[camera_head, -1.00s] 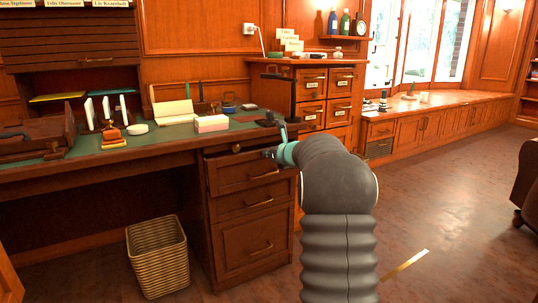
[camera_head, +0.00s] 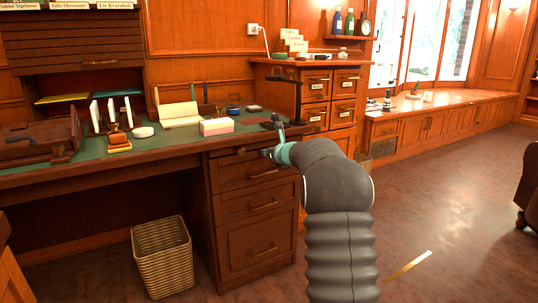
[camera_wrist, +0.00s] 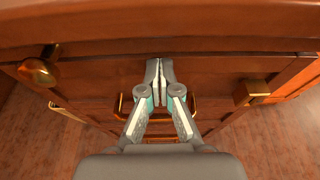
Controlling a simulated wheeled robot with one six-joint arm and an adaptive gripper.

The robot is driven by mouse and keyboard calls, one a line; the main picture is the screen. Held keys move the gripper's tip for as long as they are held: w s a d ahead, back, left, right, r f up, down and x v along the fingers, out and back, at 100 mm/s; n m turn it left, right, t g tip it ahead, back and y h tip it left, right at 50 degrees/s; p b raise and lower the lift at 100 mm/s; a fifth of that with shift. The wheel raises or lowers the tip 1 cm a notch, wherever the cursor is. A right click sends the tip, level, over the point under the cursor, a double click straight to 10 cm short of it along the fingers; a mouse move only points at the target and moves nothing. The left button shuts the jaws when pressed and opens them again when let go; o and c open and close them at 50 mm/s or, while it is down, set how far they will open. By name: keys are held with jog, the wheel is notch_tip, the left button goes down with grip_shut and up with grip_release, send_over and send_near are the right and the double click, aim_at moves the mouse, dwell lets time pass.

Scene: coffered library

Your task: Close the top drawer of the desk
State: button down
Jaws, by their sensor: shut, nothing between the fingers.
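The desk (camera_head: 90,170) is dark wood with a green top. Its top drawer (camera_head: 235,175) heads the right pedestal, and its front looks nearly in line with the drawers below. A small remaining gap cannot be ruled out. My gripper (camera_head: 268,154) is at the upper right of that drawer front, partly hidden by my arm. In the wrist view my gripper (camera_wrist: 160,68) is shut and empty, its tips at the wood front under the desk edge (camera_wrist: 160,28). A brass handle (camera_wrist: 122,106) shows behind the fingers. Contact cannot be told for sure.
Two more drawers (camera_head: 250,205) lie below. A wicker basket (camera_head: 162,260) stands left of the pedestal. A pink-and-white box (camera_head: 216,127) and other desk items stand above. A filing cabinet (camera_head: 318,90) is behind. The floor (camera_head: 430,215) at right is mostly open.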

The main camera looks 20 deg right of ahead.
jog(key=d+f+b+v, duration=0.1)
jog(key=v, duration=1.2)
jog(key=s+a+f+n+g+y+p, duration=0.1)
jog(key=s+a+f+n+g, duration=0.2)
jog(key=s+a+f+n, duration=0.35)
jog(key=s+a+f+n+g+y, duration=0.1)
jog(key=s+a+f+n+g, duration=0.25)
jog(key=s+n, duration=0.6)
jog(key=s+a+r+n+h+p, duration=0.1)
jog(key=s+a+n, duration=0.3)
jog(key=s, duration=0.5)
jog(key=s+a+r+n+g+h+p, duration=0.1)
jog(key=s+a+r+n+p, duration=0.2)
jog(key=s+n, duration=0.5)
jog(key=s+a+r+n+g+h+p, duration=0.1)
jog(key=s+a+n, duration=0.5)
jog(key=s, duration=0.6)
notch_tip(320, 180, up, 2)
jog(key=shift+a+r+n+h+p, duration=0.2)
jog(key=shift+n+h+p, duration=0.15)
jog(key=shift+p, duration=0.45)
